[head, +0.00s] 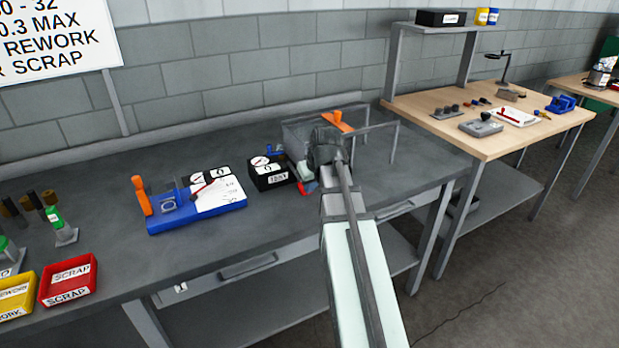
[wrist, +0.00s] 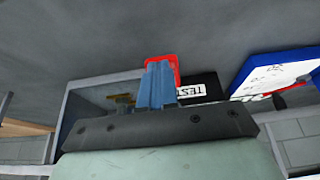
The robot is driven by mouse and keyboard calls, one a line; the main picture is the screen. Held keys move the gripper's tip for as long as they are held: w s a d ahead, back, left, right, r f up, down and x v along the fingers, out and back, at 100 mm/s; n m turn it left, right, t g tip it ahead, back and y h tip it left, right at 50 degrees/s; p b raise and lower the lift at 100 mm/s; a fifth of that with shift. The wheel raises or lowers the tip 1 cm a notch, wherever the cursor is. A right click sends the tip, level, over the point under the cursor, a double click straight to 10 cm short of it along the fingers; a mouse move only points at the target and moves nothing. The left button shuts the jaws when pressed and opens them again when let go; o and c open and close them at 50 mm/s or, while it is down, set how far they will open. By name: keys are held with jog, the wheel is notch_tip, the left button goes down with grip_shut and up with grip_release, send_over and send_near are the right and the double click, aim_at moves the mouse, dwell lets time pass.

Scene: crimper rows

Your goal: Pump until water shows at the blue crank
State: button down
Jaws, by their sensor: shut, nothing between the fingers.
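My gripper (head: 306,184) is shut and empty, low at the front right of a black box (head: 269,175) with a round dial and a TEST label. In the wrist view its blue-grey fingers (wrist: 159,85) are together, with a red shape (wrist: 161,61) around or behind their tips. A small blue part (head: 275,151) shows behind the black box. A blue-based device (head: 197,217) with an orange handle (head: 141,196) stands left of it. I cannot tell which blue part is the crank. Any water is too small to make out.
A clear-walled enclosure (head: 376,134) with an orange part (head: 337,122) stands right of the box, partly behind my arm. Red (head: 68,280) and yellow (head: 16,294) bins sit at the front left. Bare grey bench (head: 190,262) lies in front of the blue device.

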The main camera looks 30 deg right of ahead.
jog(key=shift+s+f, duration=0.1)
jog(key=shift+f, duration=0.55)
jog(key=shift+s+f, duration=0.1)
jog(key=s+f+v, duration=0.1)
jog(key=s+v, duration=0.2)
jog(key=v, duration=1)
jog(key=shift+s, duration=0.15)
jog(key=shift+r, duration=0.1)
dwell(0.9)
